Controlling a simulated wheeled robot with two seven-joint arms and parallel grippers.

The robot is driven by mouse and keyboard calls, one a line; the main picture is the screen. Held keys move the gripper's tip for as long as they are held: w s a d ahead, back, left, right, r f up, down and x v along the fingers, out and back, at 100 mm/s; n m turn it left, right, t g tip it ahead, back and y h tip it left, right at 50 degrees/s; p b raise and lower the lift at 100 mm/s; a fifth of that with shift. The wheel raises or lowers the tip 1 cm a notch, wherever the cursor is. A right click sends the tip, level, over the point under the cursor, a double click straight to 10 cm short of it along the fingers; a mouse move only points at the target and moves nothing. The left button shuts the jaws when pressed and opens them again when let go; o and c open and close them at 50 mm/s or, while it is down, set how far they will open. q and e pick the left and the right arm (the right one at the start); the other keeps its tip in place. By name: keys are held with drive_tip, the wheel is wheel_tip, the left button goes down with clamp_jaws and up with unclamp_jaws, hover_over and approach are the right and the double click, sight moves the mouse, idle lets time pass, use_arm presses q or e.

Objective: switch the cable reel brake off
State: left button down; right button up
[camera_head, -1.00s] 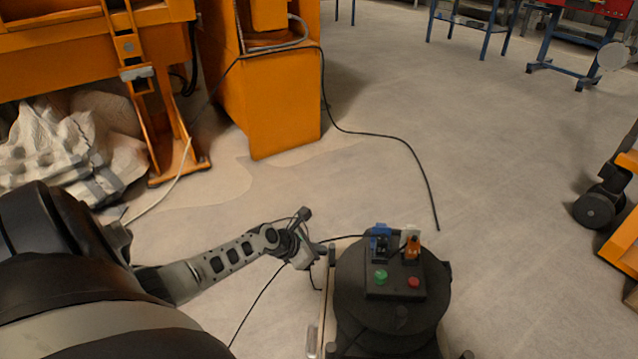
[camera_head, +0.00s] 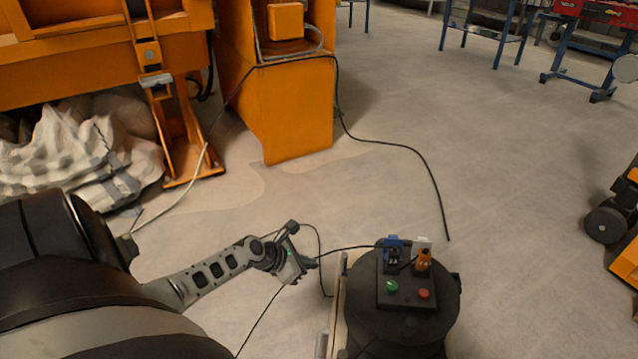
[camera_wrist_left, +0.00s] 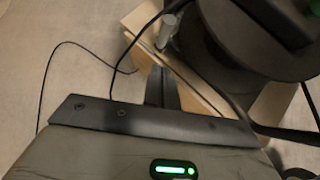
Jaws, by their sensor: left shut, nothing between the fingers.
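The cable reel (camera_head: 440,312) is a dark drum at the lower middle of the head view. On top it carries a black control box (camera_head: 406,288) with a green button (camera_head: 391,286), a red button (camera_head: 424,294), a blue part (camera_head: 394,246) and an orange part (camera_head: 423,259) at its back. I cannot tell which of these is the brake. My left gripper (camera_head: 314,264) is shut and empty, to the left of the reel and apart from the box. In the left wrist view its fingers (camera_wrist_left: 161,88) are together before the reel's wooden base (camera_wrist_left: 200,95). My right gripper is not in view.
A black cable (camera_head: 405,147) runs over the floor from the orange machine (camera_head: 295,115). Thin cables pass close to my left gripper. A white sack (camera_head: 75,160) lies at left. An orange wheeled machine (camera_head: 625,245) stands at right.

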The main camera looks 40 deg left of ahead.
use_arm(q)
drive_tip(key=p+v, duration=0.2)
drive_tip(key=v, duration=0.4)
drive_tip(key=shift+s+r, duration=0.25)
drive_tip(key=shift+r, duration=0.05)
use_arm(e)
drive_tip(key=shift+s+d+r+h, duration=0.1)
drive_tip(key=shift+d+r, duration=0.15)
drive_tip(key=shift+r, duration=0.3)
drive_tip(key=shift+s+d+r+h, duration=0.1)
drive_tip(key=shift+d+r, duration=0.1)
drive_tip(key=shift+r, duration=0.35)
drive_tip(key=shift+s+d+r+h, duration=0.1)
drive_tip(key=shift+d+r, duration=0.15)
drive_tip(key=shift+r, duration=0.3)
